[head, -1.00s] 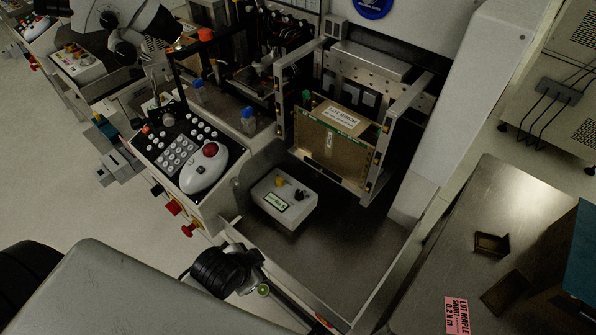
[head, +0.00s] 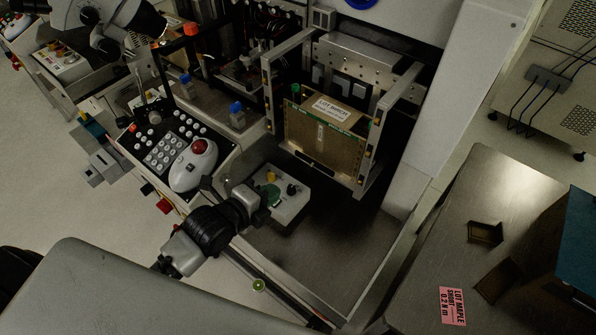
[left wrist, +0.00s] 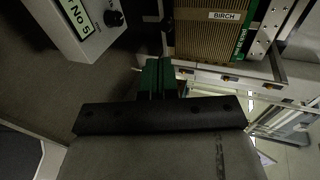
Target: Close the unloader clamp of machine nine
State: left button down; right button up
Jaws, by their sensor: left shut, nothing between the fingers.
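A brown magazine labelled LOT BIRCH (head: 325,135) stands upright in a metal frame at the machine's unloading side; it also shows at the top of the left wrist view (left wrist: 208,42). A pale control box (head: 288,203) with a yellow button (head: 271,177) and a black knob (head: 292,189) sits below it. In the left wrist view, the knob (left wrist: 113,18) is beside a green label (left wrist: 77,17) ending in "No 5". My left gripper (head: 266,196) is at the box's left side, its green fingers (left wrist: 157,76) shut and empty. Whether the clamp is closed cannot be told.
A steel table (head: 440,240) with small brown trays (head: 485,233) and a pink card (head: 452,306) stands at right. The dark tray floor (head: 330,250) right of the box is clear.

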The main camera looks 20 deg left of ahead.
aim_at(305, 170)
pick_arm(q)
jog(key=x, duration=0.3)
jog(key=p+x, duration=0.1)
jog(key=x, duration=0.2)
jog(key=r+x, duration=0.1)
jog(key=x, duration=0.2)
jog(key=shift+w+d, duration=0.2)
jog(key=shift+w, duration=0.3)
jog(key=shift+f, duration=0.1)
